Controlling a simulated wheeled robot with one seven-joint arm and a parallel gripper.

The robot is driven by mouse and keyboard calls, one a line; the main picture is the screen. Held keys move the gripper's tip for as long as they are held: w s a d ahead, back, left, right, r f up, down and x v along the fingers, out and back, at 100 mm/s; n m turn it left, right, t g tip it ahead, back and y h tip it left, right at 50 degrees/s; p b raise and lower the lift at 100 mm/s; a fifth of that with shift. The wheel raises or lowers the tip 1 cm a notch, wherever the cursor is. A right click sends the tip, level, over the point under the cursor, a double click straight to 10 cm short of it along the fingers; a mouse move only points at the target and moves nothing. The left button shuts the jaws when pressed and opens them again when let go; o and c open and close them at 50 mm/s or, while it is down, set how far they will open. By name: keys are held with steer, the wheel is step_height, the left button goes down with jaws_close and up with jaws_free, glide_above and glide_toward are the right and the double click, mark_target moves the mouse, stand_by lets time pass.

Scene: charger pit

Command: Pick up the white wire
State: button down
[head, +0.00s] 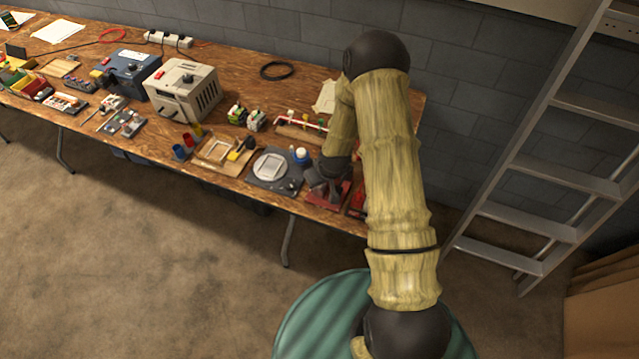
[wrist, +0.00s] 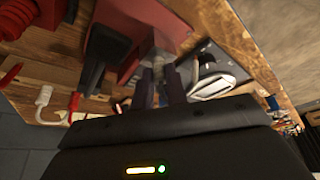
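A white curved wire end (wrist: 43,100) shows at the left of the wrist view, beside red leads, at a wooden board. In the head view a small rack with a red-and-white bar (head: 303,124) stands at the right of the bench, but I cannot pick out the white wire there. My gripper (head: 322,184) is low over the bench's front right, by a dark red block. In the wrist view its two dark fingers (wrist: 160,75) point at the red block (wrist: 150,25), apart from the white wire. Their gap is blurred and their tips are unclear.
A grey plate with a round white dish (head: 270,166) lies left of my gripper. A beige power box (head: 183,90) and a blue box (head: 127,70) stand further left. A black cable coil (head: 277,70) lies at the back. A ladder (head: 545,160) stands right of the bench.

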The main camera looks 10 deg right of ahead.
stand_by(0.3)
step_height(320, 180, up, 10)
steer(key=b, duration=0.1)
stand_by(0.5)
stand_by(0.4)
